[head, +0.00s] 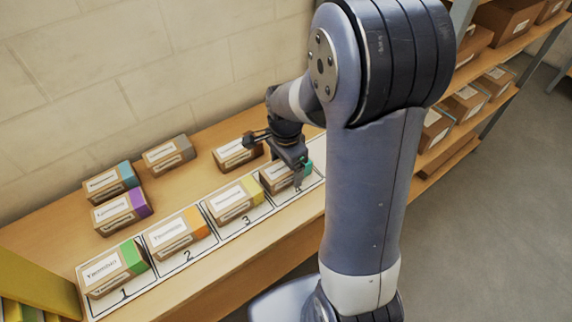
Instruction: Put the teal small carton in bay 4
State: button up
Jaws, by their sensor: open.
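A small carton with a teal end (278,180) and a white label sits in bay 4 (315,180) at the right end of the numbered strip. My gripper (296,176) is open right at this carton, with a finger in front of its near side and hiding part of it. I cannot tell whether the finger touches the carton. The bay's number is partly covered by the gripper. Another carton with a blue-teal end (111,183) stands at the back left of the bench.
Bays 1 to 3 hold cartons with green (110,267), orange (178,233) and yellow (235,202) ends. Behind stand cartons with purple (120,211) and grey (168,154) ends, and one (237,153) near my arm. A wall closes the back. Shelves with boxes (465,103) stand right.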

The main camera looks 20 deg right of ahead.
notch_tip(320, 180, up, 11)
jog(key=shift+p, duration=0.4)
jog(key=shift+f, duration=0.15)
notch_tip(320, 180, down, 11)
jog(key=shift+r+b, duration=0.1)
jog(key=shift+b, duration=0.35)
notch_tip(320, 180, up, 3)
jog(key=shift+f+p, duration=0.2)
jog(key=shift+p, duration=0.85)
jog(key=shift+r+p, duration=0.6)
jog(key=shift+r, duration=0.15)
jog(key=shift+f, duration=0.1)
